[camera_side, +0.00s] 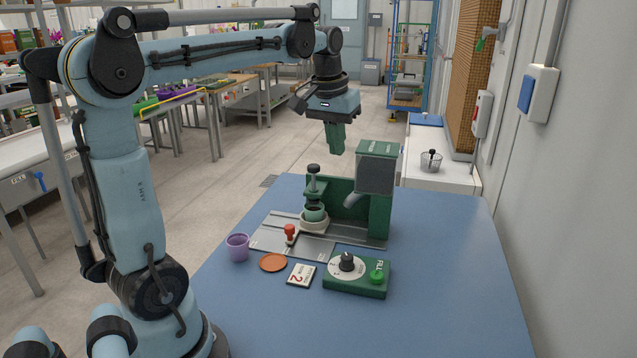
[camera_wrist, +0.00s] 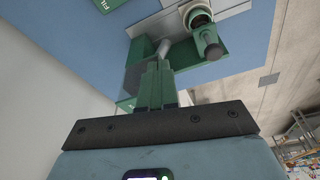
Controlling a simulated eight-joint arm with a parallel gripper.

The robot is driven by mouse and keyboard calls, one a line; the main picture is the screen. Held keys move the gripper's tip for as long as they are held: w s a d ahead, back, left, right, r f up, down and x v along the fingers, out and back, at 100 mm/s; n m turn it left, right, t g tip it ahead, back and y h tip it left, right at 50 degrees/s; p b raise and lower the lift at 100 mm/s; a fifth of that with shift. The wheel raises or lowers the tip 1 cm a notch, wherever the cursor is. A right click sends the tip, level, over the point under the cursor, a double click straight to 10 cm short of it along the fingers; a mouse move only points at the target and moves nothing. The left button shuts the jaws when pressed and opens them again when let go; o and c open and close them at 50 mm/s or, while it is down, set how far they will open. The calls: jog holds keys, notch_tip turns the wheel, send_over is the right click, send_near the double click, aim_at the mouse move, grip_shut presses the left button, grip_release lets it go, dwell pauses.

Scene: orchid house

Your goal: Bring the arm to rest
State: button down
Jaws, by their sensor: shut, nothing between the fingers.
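My gripper (camera_side: 336,150) hangs pointing down from my raised arm, high above the far side of the blue table (camera_side: 440,270). Its green fingers are shut with nothing between them. In the wrist view the closed fingers (camera_wrist: 157,72) show at the middle, in front of part of the green machine. The green machine (camera_side: 380,208) with a grey box head stands on the table, below and a little right of my gripper. A gap shows between the fingertips and the machine in the side view.
A green holder with a black-knobbed tool (camera_side: 313,190) stands left of the machine. Nearer are a red-handled stamp (camera_side: 290,234), purple cup (camera_side: 237,247), orange saucer (camera_side: 273,262), number card (camera_side: 301,275) and green dial box (camera_side: 357,275). The table's right side is clear.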

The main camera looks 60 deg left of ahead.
jog(key=s+d+f+m+t, duration=0.2)
jog(key=s+d+f+m, duration=0.1)
jog(key=d, duration=0.5)
jog(key=s+d+f+m+t+h, duration=0.1)
jog(key=s+d+f+m+t, duration=0.2)
jog(key=s+d+f, duration=0.2)
notch_tip(320, 180, down, 2)
jog(key=d, duration=0.2)
jog(key=shift+s+d+f, duration=0.2)
jog(key=shift+s+d, duration=0.1)
jog(key=shift+d, duration=0.05)
